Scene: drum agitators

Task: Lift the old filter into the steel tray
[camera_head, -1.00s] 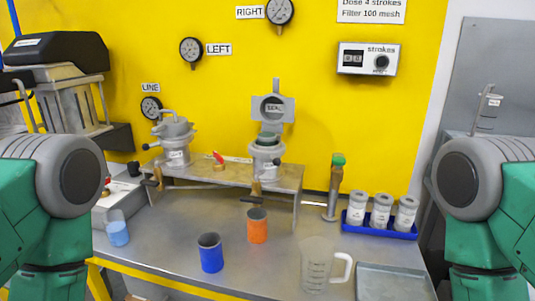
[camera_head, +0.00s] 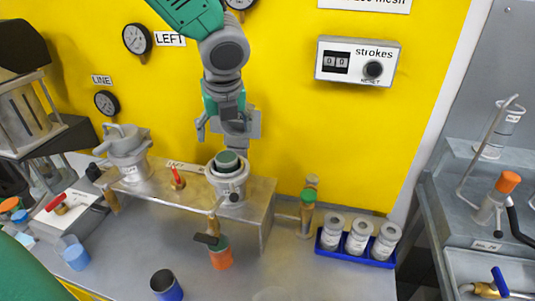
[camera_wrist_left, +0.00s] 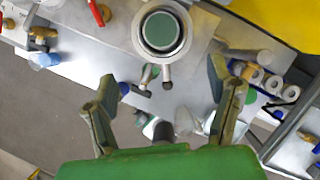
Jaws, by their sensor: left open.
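The old filter (camera_head: 228,160) shows as a green disc at the top of the open right-hand housing (camera_head: 229,181); its body is hidden inside. The wrist view shows the filter (camera_wrist_left: 160,32) from above within the round metal rim. My left gripper (camera_head: 222,128) is above the housing, pointing down, with its fingers apart and empty. In the wrist view the open left gripper (camera_wrist_left: 163,80) has the housing beyond its fingertips, not between them. The steel tray cannot be made out in the head view. My right gripper is not in view.
The left housing (camera_head: 128,155) is closed. A blue rack (camera_head: 330,246) holds white canisters to the right.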

